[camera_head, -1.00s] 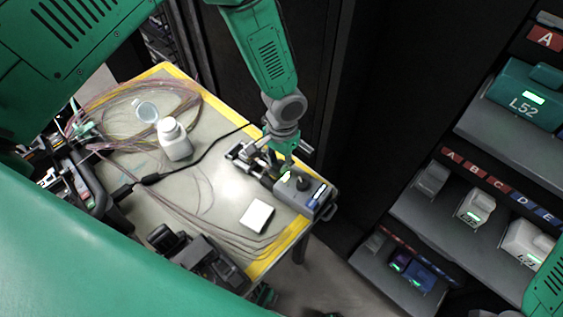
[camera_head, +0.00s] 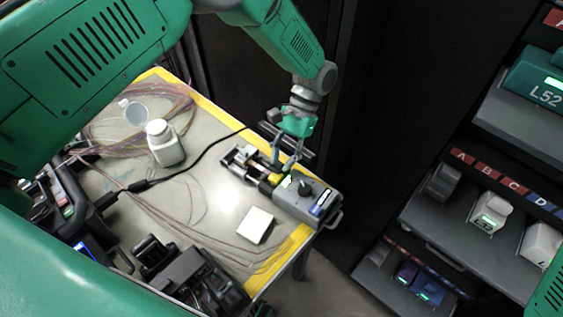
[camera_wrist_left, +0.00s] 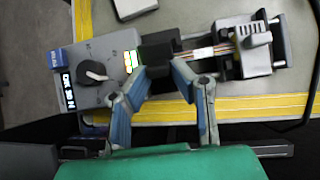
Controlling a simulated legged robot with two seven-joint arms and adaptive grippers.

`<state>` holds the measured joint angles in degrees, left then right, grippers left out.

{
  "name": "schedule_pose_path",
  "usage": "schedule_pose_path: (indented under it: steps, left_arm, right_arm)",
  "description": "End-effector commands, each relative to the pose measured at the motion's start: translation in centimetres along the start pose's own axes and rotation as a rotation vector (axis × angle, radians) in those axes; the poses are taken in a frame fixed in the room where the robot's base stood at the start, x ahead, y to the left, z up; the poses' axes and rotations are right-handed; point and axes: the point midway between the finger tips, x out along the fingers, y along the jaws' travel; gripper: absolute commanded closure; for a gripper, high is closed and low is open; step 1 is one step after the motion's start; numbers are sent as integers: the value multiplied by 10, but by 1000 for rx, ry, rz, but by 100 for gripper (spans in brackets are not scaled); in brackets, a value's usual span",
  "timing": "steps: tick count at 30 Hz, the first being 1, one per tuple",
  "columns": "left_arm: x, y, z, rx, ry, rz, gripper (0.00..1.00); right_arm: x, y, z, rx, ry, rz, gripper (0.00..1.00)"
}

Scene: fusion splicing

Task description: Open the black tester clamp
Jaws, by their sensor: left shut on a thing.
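The grey tester (camera_head: 318,190) stands at the table's right end, with a dark dial and a lit green display. In the left wrist view the tester (camera_wrist_left: 98,50) is at the left. The black tester clamp (camera_wrist_left: 158,48) is at its end beside the display, with thin fibres running from it to a metal holder (camera_wrist_left: 246,45). My left gripper (camera_head: 283,167) reaches down to the clamp from the far side. In the left wrist view its two fingers (camera_wrist_left: 158,78) are on either side of the clamp's near edge, shut on it. My right gripper is out of view.
Shelves with labelled modules (camera_head: 487,213) are at the right. A black cable crosses the table.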

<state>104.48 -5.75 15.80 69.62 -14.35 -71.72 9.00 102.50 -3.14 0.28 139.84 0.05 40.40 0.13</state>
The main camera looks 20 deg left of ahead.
Motion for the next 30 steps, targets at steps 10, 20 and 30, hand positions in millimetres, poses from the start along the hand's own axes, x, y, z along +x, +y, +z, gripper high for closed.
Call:
schedule_pose_path:
  steps: [10, 20, 30]
  left_arm:
    - [1, -2, 2, -1, -14, -4, 100]
    - [0, -2, 1, -1, -10, -4, 60]
    - [-26, -2, 18, -2, -6, -4, 60]
  right_arm:
    - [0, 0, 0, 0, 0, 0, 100]
    - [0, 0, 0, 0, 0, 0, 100]
    - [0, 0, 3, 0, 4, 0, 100]
